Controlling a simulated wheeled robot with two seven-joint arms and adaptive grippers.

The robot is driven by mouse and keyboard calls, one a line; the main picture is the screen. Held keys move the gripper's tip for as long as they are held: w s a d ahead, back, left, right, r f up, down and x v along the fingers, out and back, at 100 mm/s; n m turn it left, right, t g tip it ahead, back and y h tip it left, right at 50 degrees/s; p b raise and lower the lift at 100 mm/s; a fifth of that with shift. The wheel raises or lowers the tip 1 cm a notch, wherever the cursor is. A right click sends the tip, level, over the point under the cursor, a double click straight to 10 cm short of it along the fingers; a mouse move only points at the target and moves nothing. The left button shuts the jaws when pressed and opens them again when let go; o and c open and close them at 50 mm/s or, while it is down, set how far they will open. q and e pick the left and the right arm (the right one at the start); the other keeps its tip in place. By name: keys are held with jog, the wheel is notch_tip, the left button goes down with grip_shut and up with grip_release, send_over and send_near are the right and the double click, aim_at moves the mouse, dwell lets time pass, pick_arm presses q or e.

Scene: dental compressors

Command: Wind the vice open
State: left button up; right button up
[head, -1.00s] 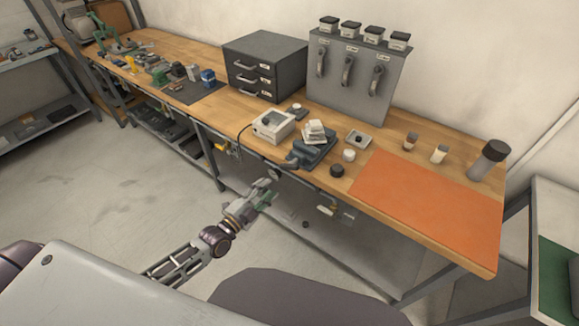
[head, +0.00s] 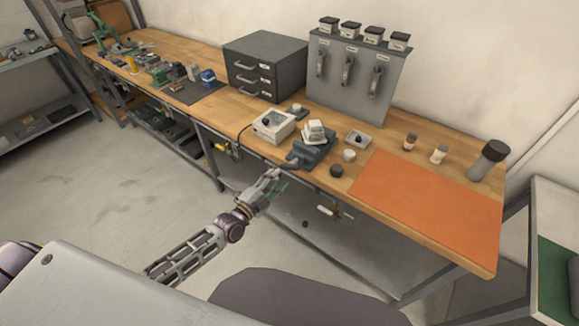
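The vice (head: 318,153) is a dark blue-grey tool at the front edge of the wooden bench, with a pale block (head: 314,131) at its top. A dark bar (head: 287,166), which looks like its handle, sticks out at the vice's front over the bench edge. My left gripper (head: 277,181) is just in front of and below this bar, close to the bench edge. Whether it touches the bar is not clear, and its fingers are too small to read as open or shut. The vice jaws' gap is hard to make out. My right gripper is out of view.
A white box (head: 273,126) stands left of the vice. A small tray (head: 358,139), a white round piece (head: 348,155) and a black knob (head: 337,171) sit to its right. An orange mat (head: 430,203) lies bare at right. Drawers (head: 264,66) stand behind.

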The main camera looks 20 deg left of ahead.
aim_at(287, 169)
pick_arm(q)
jog(key=shift+x, duration=4.15)
grip_shut()
jog(key=shift+f+n, duration=0.1)
jog(key=shift+n, duration=0.3)
